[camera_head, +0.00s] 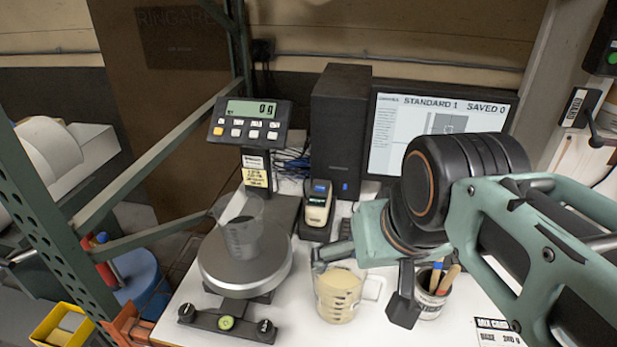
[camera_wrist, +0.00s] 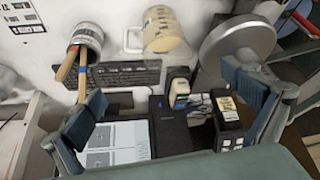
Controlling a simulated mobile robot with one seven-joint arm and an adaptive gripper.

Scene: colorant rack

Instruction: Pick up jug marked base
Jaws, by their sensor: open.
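A clear jug of cream-coloured liquid (camera_head: 338,297) stands upright on the white bench, its handle to the right. It also shows at the top of the wrist view (camera_wrist: 165,30). Dark marks run down its side, but I cannot read them as a word. My gripper (camera_head: 367,276) is open and empty, above and just behind this jug, with one finger close to its rim. In the wrist view, my gripper's (camera_wrist: 165,90) fingers are spread wide with nothing between them. A second clear jug (camera_head: 241,238), seemingly empty, stands on the scale's round plate (camera_head: 215,273).
A pot with brushes (camera_head: 431,303) stands close right of the cream jug, behind my finger. The scale display (camera_head: 250,121) reads 0 g. A label printer (camera_head: 317,208), computer tower (camera_head: 338,130), monitor (camera_head: 440,115) and keyboard (camera_wrist: 125,75) crowd the back.

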